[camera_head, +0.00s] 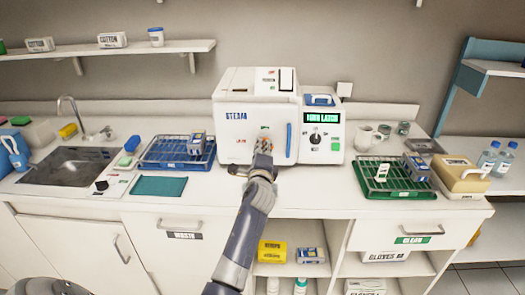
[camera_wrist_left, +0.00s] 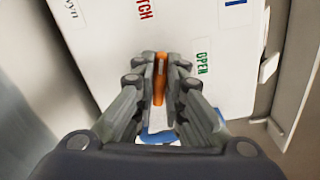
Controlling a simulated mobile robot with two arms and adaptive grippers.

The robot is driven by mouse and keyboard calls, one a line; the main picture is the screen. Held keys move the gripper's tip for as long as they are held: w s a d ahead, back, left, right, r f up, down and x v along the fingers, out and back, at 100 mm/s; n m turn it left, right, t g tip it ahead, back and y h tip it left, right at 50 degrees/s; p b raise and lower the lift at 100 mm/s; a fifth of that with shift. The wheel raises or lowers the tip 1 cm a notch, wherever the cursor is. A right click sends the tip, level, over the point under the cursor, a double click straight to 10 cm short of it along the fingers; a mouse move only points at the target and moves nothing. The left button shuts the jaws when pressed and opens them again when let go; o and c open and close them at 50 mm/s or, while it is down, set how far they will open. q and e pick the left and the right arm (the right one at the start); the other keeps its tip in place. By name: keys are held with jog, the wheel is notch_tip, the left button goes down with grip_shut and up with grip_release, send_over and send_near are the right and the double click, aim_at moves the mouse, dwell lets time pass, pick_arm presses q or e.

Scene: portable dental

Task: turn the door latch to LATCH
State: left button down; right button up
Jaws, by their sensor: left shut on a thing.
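The white STEAM unit (camera_head: 236,100) stands on the counter with its door shut, as far as I can see. Its orange door latch (camera_wrist_left: 160,78) lies between the fingers of my left gripper (camera_wrist_left: 161,85), which is shut on it. In the wrist view the latch runs roughly up and down, between a red label ending in TCH (camera_wrist_left: 147,9) above and a green OPEN label (camera_wrist_left: 202,63) at the right. In the head view the gripper (camera_head: 263,146) covers most of the latch. My right gripper is in neither view.
A control box (camera_head: 322,153) with a knob and a green display reading TURN LATCH stands right of the unit. A blue door handle (camera_head: 289,140) is close right of my gripper. A blue rack (camera_head: 160,163) is left, a green rack (camera_head: 375,188) right.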

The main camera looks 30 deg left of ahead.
pick_arm(q)
jog(key=shift+a+r+n+b, duration=0.1)
jog(key=shift+r+n+b, duration=0.1)
jog(key=shift+n, duration=0.6)
jog(key=shift+r+n+b, duration=0.2)
jog(key=shift+n, duration=0.6)
jog(key=c, duration=1.7)
grip_release()
jog(key=shift+o, duration=0.2)
jog(key=v, duration=1.1)
jog(key=shift+s+d+f, duration=0.3)
jog(key=shift+d+f, duration=0.05)
jog(key=shift+f, duration=0.05)
